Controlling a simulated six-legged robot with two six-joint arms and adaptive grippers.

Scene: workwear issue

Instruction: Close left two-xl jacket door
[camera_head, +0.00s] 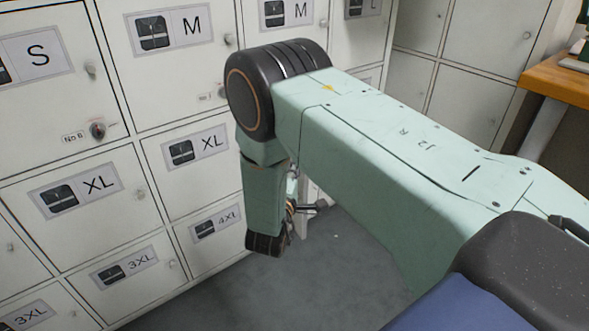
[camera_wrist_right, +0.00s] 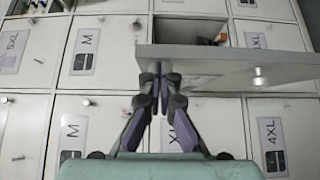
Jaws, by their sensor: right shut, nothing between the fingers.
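An open locker door (camera_wrist_right: 225,70) shows in the right wrist view as a pale panel swung out from the wall, with a knob (camera_wrist_right: 260,78) on it. Behind it is an open compartment (camera_wrist_right: 190,30) with items inside. The door's label is not readable, so I cannot confirm its size. My right gripper (camera_wrist_right: 160,80) is shut and empty; its fingertips overlap the left part of the door panel, and I cannot tell whether they touch it. In the head view my right arm hides most of the open door. My left gripper is in no view.
A key sits in one lock (camera_head: 97,130). A wooden table (camera_head: 558,80) stands at the right. Grey floor (camera_head: 340,270) is clear below my arm.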

